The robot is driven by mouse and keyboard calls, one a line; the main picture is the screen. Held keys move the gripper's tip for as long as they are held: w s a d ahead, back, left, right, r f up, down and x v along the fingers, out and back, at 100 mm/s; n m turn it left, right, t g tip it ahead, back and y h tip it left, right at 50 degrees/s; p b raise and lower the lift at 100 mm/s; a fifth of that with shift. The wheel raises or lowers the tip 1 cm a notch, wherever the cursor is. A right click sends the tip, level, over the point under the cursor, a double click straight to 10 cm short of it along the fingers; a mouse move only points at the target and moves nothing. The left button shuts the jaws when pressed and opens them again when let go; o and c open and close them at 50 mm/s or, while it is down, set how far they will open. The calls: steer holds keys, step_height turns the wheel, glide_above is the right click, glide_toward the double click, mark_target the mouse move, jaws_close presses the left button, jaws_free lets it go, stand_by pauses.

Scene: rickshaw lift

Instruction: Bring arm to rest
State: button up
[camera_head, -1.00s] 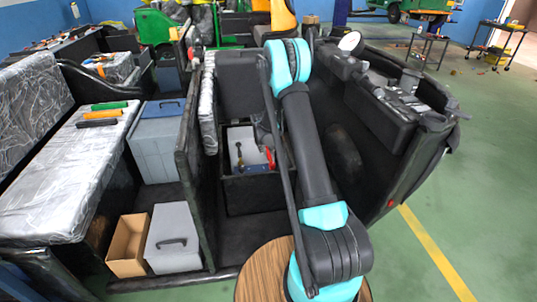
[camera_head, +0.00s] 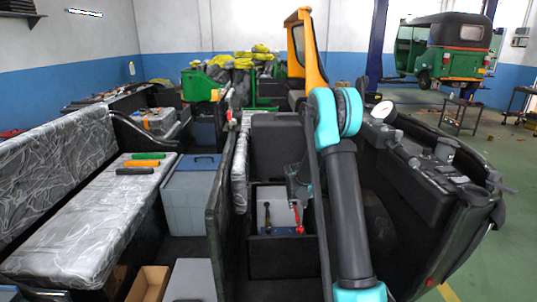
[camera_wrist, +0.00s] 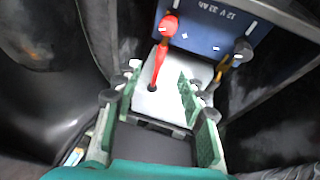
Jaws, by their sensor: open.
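My gripper (camera_wrist: 158,100) is open and empty in the wrist view, its green-lined fingers apart. Ahead of it is a blue-topped battery (camera_wrist: 205,35) marked 12 V. A red clamp (camera_wrist: 168,27) and a dark clamp (camera_wrist: 243,50) rest at its top. A light grey surface (camera_wrist: 160,103) shows between the fingers. In the head view, my teal and black arm (camera_head: 345,190) reaches forward and folds down beside the open bay, where the battery (camera_head: 280,215) sits with red and dark tools on it.
A plastic-wrapped bench (camera_head: 100,215) with green and orange handled tools (camera_head: 140,163) lies left. Grey boxes (camera_head: 190,195) and a cardboard box (camera_head: 150,283) stand beside it. The dark dashboard (camera_head: 430,165) is close on the arm's right. A green rickshaw (camera_head: 447,45) stands behind.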

steer(key=s+d+r, duration=0.1)
steer(key=s+r, duration=0.5)
steer(key=s, duration=0.4)
steer(key=s+r, duration=0.5)
steer(key=s, duration=0.5)
steer(key=s+f+y, duration=0.1)
steer(key=s, duration=2)
steer(key=shift+s+a+y, duration=0.15)
steer(key=shift+s+y, duration=0.15)
steer(key=shift+y, duration=0.1)
steer(key=shift+f, duration=0.1)
steer(key=shift+c, duration=0.5)
